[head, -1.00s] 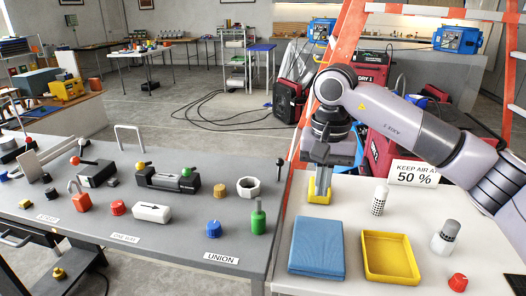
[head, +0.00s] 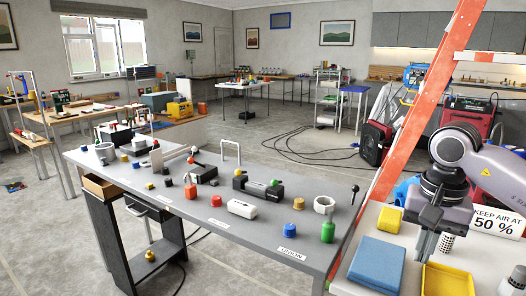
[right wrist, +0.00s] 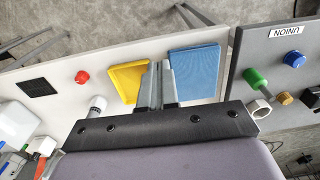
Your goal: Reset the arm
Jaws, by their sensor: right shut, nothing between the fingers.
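My right arm comes in from the right in the head view. Its gripper (head: 427,244) points down over the white table, shut and empty, above the gap between the blue box and the yellow tray. In the right wrist view the closed fingers (right wrist: 161,68) show between the yellow tray (right wrist: 127,80) and the blue box (right wrist: 194,70), holding nothing. My left gripper is not in view.
A grey workbench (head: 130,190) with knobs and fittings stands left. An orange ladder (head: 425,95) rises behind.

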